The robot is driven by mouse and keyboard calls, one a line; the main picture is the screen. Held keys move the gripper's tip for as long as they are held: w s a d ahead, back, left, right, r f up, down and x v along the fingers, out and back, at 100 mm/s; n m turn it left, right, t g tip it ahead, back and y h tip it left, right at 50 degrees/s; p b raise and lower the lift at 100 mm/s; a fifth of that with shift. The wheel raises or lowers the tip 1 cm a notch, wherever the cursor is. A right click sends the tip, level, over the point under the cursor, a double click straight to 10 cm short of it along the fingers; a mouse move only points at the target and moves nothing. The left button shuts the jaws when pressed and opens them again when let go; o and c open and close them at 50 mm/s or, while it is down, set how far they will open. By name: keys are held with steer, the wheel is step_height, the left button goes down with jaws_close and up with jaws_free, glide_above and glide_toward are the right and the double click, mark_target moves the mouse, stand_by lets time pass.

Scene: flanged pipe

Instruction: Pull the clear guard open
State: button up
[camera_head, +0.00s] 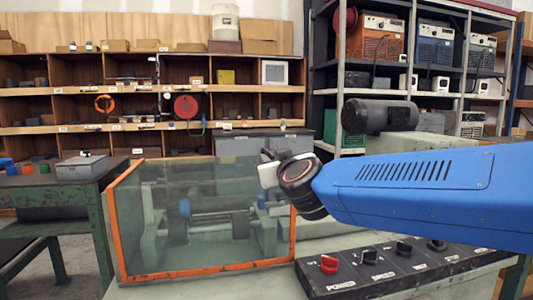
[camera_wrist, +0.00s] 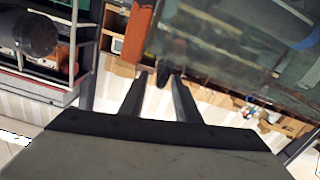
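The clear guard (camera_head: 215,185) is a see-through box panel with an orange frame, standing over a machine on the bench in the head view. My gripper (camera_head: 268,168) is at the guard's upper right corner, partly hidden by my wrist. In the wrist view, my gripper's two fingers (camera_wrist: 158,85) are apart, with a gap between them. The guard (camera_wrist: 215,50) and its orange edge (camera_wrist: 135,35) lie beyond the fingertips. A small dark piece (camera_wrist: 163,76) shows near the tips; contact cannot be told.
A control panel (camera_head: 400,265) with a red knob and several black knobs lies at the front right of the bench. A dark motor (camera_head: 380,116) stands behind my arm. A green table (camera_head: 75,195) is at left. Shelves (camera_head: 150,90) fill the back.

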mark_target(266, 152)
steer(key=x, duration=0.8)
steer(key=shift+w, duration=0.15)
jaws_close()
